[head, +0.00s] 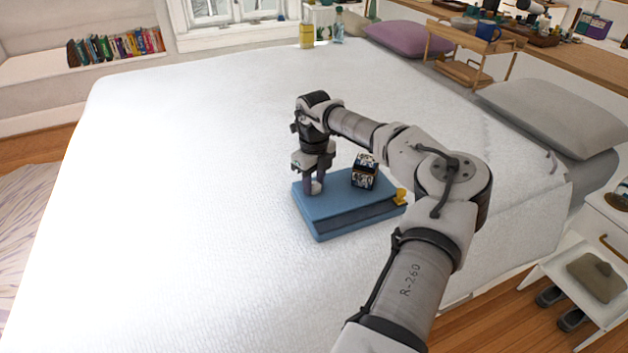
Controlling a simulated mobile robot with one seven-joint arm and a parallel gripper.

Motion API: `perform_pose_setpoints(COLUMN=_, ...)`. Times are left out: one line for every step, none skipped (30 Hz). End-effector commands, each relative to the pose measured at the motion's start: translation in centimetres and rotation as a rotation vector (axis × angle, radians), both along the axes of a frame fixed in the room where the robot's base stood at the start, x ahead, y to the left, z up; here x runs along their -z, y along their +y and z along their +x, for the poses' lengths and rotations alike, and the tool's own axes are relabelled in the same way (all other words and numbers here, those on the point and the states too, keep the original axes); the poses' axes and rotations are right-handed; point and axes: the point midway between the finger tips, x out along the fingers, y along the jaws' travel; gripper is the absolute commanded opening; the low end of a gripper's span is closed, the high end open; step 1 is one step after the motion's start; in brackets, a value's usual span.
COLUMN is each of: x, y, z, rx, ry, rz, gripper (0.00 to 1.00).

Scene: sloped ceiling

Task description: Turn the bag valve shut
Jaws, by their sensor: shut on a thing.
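A blue, flat, block-shaped bag (345,206) lies on the white bed. A small pale round piece, which looks like the valve (316,188), sits on its top near the left end. My gripper (314,187) points straight down from above, with its fingers on either side of the valve and shut on it. The fingers hide part of the valve, so its turned position cannot be told. A small yellow piece (401,196) sticks out at the bag's right end.
A small dark patterned cube (365,172) stands on the bag just right of my gripper. The bed (190,170) is clear to the left and front. A wooden tray stand (465,60) and pillows (550,105) are at the back right.

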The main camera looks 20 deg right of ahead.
Motion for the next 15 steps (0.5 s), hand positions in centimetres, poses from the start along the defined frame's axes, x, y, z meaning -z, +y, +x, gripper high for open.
perform_pose_setpoints(x=-0.01, y=-0.11, z=-0.03, rx=0.016, ry=0.001, rz=-0.002, gripper=0.11)
perform_pose_setpoints(x=-0.01, y=-0.11, z=-0.03, rx=0.024, ry=0.001, rz=-0.002, gripper=0.11)
perform_pose_setpoints(x=0.0, y=-0.11, z=-0.03, rx=0.033, ry=0.001, rz=-0.002, gripper=0.11)
perform_pose_setpoints(x=0.01, y=-0.11, z=-0.04, rx=0.039, ry=0.001, rz=-0.002, gripper=0.11)
perform_pose_setpoints(x=0.01, y=-0.11, z=-0.04, rx=0.044, ry=0.001, rz=-0.002, gripper=0.11)
perform_pose_setpoints(x=0.01, y=-0.11, z=-0.04, rx=0.049, ry=0.001, rz=-0.002, gripper=0.11)
perform_pose_setpoints(x=0.02, y=-0.11, z=-0.04, rx=0.051, ry=0.001, rz=-0.002, gripper=0.11)
perform_pose_setpoints(x=0.02, y=-0.11, z=-0.04, rx=0.054, ry=0.001, rz=-0.002, gripper=0.11)
perform_pose_setpoints(x=0.02, y=-0.1, z=-0.05, rx=0.056, ry=0.001, rz=-0.002, gripper=0.11)
perform_pose_setpoints(x=0.02, y=-0.1, z=-0.05, rx=0.057, ry=0.001, rz=-0.002, gripper=0.11)
perform_pose_setpoints(x=0.03, y=-0.1, z=-0.05, rx=0.058, ry=0.001, rz=-0.002, gripper=0.11)
perform_pose_setpoints(x=0.03, y=-0.11, z=-0.06, rx=0.059, ry=0.001, rz=-0.002, gripper=0.11)
perform_pose_setpoints(x=0.03, y=-0.11, z=-0.06, rx=0.059, ry=0.001, rz=-0.002, gripper=0.11)
perform_pose_setpoints(x=0.03, y=-0.11, z=-0.06, rx=0.059, ry=0.002, rz=-0.001, gripper=0.11)
perform_pose_setpoints(x=0.03, y=-0.11, z=-0.06, rx=0.059, ry=0.002, rz=-0.001, gripper=0.11)
